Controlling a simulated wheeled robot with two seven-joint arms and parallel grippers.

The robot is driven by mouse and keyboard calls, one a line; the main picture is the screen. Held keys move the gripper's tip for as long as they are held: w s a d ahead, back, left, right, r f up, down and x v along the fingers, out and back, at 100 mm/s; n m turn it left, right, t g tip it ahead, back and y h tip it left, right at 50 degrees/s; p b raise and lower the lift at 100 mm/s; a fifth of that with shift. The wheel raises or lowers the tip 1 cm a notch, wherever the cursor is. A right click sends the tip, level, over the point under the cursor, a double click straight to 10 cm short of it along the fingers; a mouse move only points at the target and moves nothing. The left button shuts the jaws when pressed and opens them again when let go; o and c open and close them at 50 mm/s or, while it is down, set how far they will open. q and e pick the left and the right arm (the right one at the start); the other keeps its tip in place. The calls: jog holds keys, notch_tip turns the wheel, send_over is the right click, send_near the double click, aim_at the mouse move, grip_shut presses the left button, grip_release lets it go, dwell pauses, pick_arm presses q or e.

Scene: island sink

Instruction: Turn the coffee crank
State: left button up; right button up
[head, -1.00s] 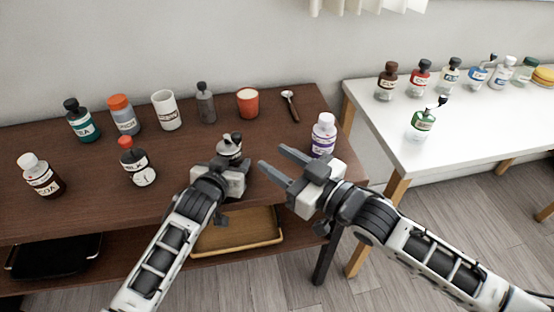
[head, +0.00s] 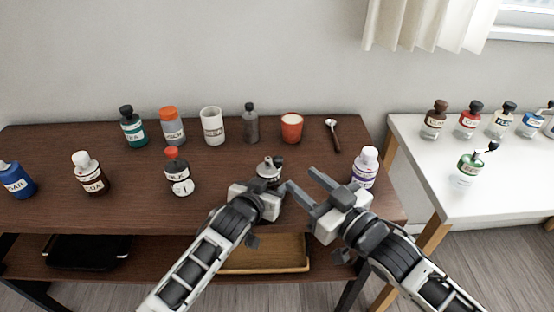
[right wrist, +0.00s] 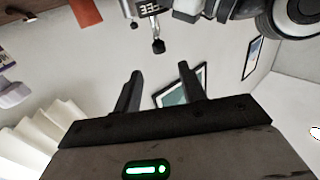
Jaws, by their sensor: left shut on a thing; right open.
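The coffee grinder (head: 268,168) is a small jar with a pale metal top, near the front of the brown table. My left gripper (head: 264,190) is shut on it from the front and hides its lower part. In the right wrist view its crank (right wrist: 158,45) shows as a thin rod with a dark knob, beyond my fingertips, with part of a label (right wrist: 149,9) above. My right gripper (head: 300,177) is open and empty, just right of the grinder, its fingers pointing toward it. It also shows in the right wrist view (right wrist: 160,71), with nothing between the fingers.
A white purple-labelled bottle (head: 365,167) stands close to my right gripper. A white table (head: 500,200) stands at right.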

aim_at(278, 162)
jog(key=x, duration=0.9)
jog(key=shift+w+a, duration=0.1)
jog(key=shift+w, duration=0.1)
grip_shut()
jog(key=shift+s+a+m+t+h, duration=0.1)
jog(key=shift+a+m+t+h, duration=0.15)
jog(key=shift+m+t+h, duration=0.35)
jog(key=shift+m+h, duration=0.1)
jog(key=shift+h, duration=0.2)
